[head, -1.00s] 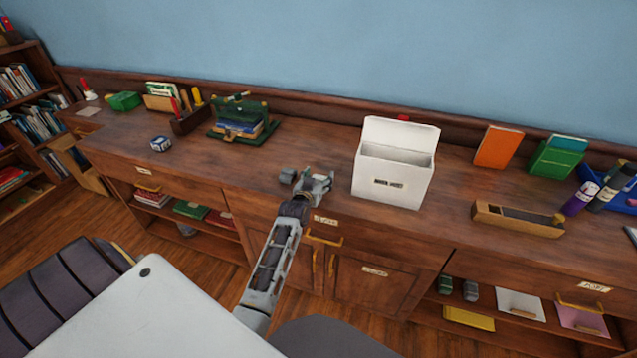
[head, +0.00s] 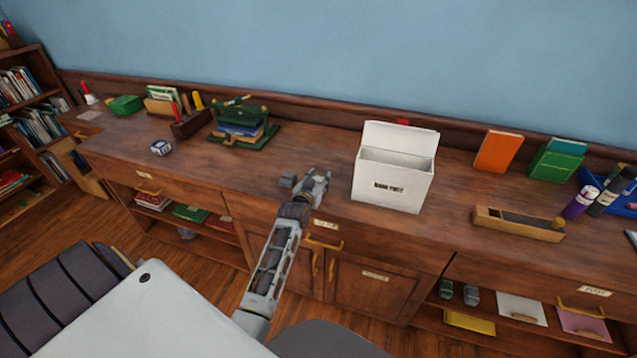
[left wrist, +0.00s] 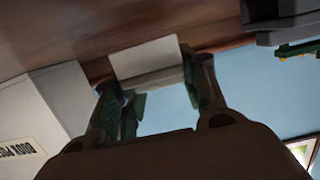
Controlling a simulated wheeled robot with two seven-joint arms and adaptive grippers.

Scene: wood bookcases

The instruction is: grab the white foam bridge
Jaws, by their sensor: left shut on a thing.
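A small pale block, seemingly the white foam bridge (left wrist: 148,63), sits between the fingertips of my left gripper (left wrist: 158,92) in the left wrist view. The gripper is shut on it. In the head view my left gripper (head: 308,183) is at the front part of the long wooden counter, left of the white box. My right gripper is not in view.
The open white box (head: 393,180) stands close right of the gripper. A long wooden block (head: 518,223) lies farther right. A green stand with books (head: 243,127) and a small blue-white cube (head: 161,148) are to the left. The counter (head: 225,172) between is clear.

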